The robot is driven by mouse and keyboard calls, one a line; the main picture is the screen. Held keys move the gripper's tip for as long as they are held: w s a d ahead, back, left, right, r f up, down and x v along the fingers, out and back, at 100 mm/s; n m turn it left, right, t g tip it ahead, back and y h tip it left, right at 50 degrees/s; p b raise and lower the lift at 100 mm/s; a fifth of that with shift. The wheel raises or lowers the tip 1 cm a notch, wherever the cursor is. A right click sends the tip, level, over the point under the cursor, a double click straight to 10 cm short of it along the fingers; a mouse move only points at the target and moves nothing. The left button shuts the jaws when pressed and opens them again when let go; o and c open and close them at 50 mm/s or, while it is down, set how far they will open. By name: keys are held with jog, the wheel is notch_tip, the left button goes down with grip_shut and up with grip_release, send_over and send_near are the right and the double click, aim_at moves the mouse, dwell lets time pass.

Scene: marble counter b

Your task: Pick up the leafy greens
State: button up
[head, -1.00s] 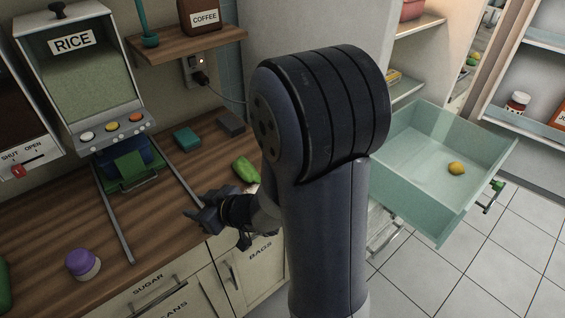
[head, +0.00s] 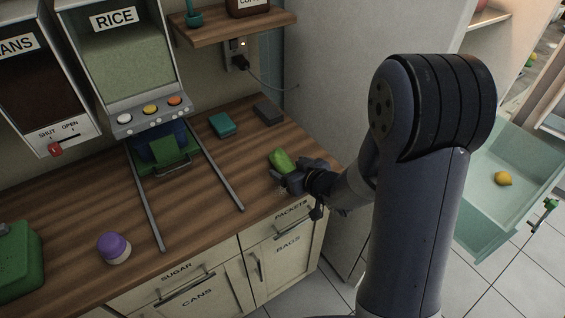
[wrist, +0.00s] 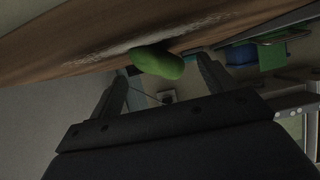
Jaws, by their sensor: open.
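A small green oblong item (head: 279,158), the only likely leafy greens I see, lies on the wooden counter near its right end. Its leaves cannot be made out. My gripper (head: 287,180) is low over the counter, just in front of it, and partly covers its near side. In the wrist view the green item (wrist: 158,62) is ahead, between the two spread fingers of my gripper (wrist: 163,80). The fingers are open and empty. I cannot tell whether they touch it.
A teal block (head: 222,124) and a dark grey block (head: 268,111) lie behind. Two metal rails (head: 216,178) run from the rice dispenser (head: 118,55). A purple-topped jar (head: 113,248) and green container (head: 18,262) stand left. An open drawer (head: 480,235) holds a lemon (head: 503,178).

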aim_at(288, 167)
jog(key=shift+x, duration=1.75)
jog(key=c, duration=1.1)
